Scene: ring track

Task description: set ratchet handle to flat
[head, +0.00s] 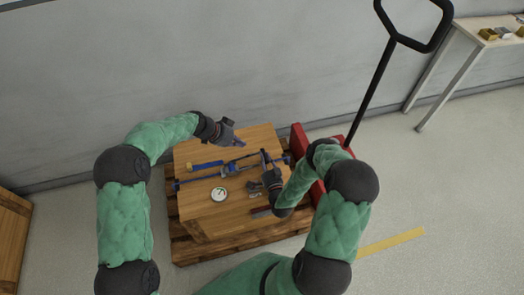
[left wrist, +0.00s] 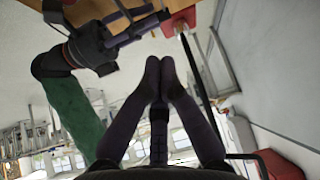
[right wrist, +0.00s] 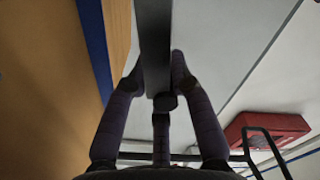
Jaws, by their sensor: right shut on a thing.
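A blue ratchet bar (head: 212,174) lies across the wooden block, with grey metal parts near its middle. A flat dark grey bar, the ratchet handle (right wrist: 154,40), stands between the fingers in the right wrist view. My right gripper (head: 264,154) is shut on this handle at the right part of the block; the hand hides much of it in the head view. My left gripper (head: 243,143) is above the back of the block. In the left wrist view its fingertips (left wrist: 160,66) meet with nothing between them.
The wooden block (head: 240,217) rests on a pallet (head: 190,250) on a red pallet jack with a black handle (head: 372,90). A round gauge (head: 219,194) and small metal parts (head: 254,188) lie on top. A table (head: 470,45) is at far right; a wall stands behind.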

